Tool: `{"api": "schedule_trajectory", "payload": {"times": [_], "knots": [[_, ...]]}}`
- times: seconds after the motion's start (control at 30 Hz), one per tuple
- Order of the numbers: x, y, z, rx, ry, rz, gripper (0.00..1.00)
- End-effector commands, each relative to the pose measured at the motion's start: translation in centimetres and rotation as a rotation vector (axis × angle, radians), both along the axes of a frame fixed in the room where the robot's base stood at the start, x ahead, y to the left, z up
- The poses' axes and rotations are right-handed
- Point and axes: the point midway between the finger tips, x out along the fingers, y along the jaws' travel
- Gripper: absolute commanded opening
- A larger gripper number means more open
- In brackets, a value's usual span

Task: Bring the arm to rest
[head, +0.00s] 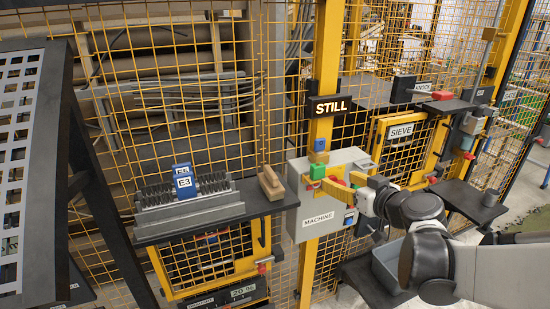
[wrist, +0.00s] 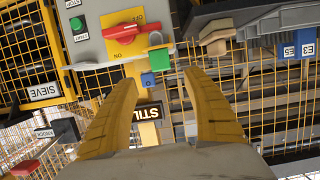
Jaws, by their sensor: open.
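My gripper (head: 325,182) is at the end of my arm, which reaches in from the right in the head view. Its two yellow fingers stand apart in the wrist view (wrist: 157,82), with nothing held between them. They are in front of the grey machine box (head: 342,228), which carries a MACHINE label and hangs by a yellow post. A red handle (wrist: 118,32) on a yellow plate is on the box. A green block (wrist: 160,58) and a small blue block (wrist: 148,80) show between and beyond the fingertips. I cannot tell whether a finger touches anything.
A black STILL sign (head: 335,107) is on the post (head: 326,65). A shelf (head: 240,211) at left bears a grey rack (head: 187,213) with blue E3 and E5 tags and a wooden block (head: 270,184). Yellow mesh fencing stands behind. A grey bin (head: 388,267) sits below my arm.

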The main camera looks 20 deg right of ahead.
Motion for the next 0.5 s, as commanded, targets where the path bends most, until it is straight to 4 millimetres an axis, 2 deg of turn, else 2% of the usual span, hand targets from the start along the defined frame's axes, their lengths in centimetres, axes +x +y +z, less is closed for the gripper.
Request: {"api": "schedule_trajectory", "payload": {"times": [0.2, 0.27, 0.37, 0.47, 0.5], "knots": [[0.0, 0.1, 0.0, 0.000, 0.001, 0.001, 0.58], [0.0, 0.6, -0.2, 0.005, 0.010, 0.008, 0.58], [-0.4, 3.7, -1.4, 0.027, 0.073, 0.048, 0.58], [-2.0, 9.1, -3.7, 0.059, 0.204, 0.102, 0.58], [-3.1, 11.3, -4.8, 0.069, 0.268, 0.116, 0.58]]}}
